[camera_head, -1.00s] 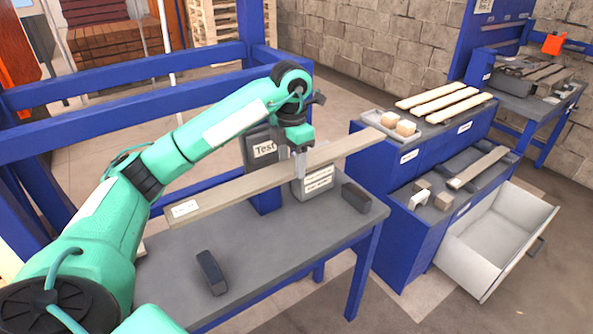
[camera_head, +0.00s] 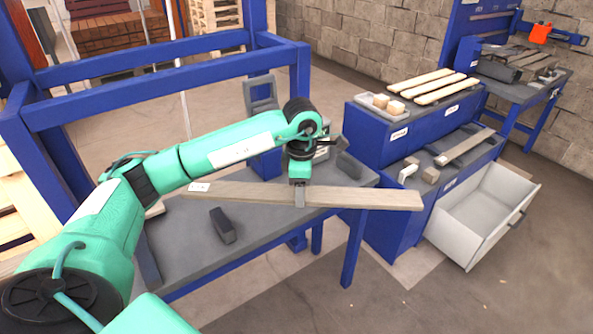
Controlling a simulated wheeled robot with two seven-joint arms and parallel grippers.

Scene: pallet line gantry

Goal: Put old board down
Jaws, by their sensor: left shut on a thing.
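The old board (camera_head: 365,198) is a long grey-brown plank with a white label near its left end. My left gripper (camera_head: 300,194) points down and is shut on it near its middle. The board lies nearly level across the camera_head view, over the grey worktable (camera_head: 195,260). Its right end reaches out past the table's right edge. It appears held above the tabletop, though the exact gap is hard to tell. My right gripper is not in view.
Dark blocks stand on the table, one in front (camera_head: 222,225) and one behind (camera_head: 349,165). At right is a blue cabinet (camera_head: 385,205) with an open grey drawer (camera_head: 480,215), a board and small blocks. Lighter boards (camera_head: 447,91) lie on its upper level. A blue frame (camera_head: 170,95) borders the left.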

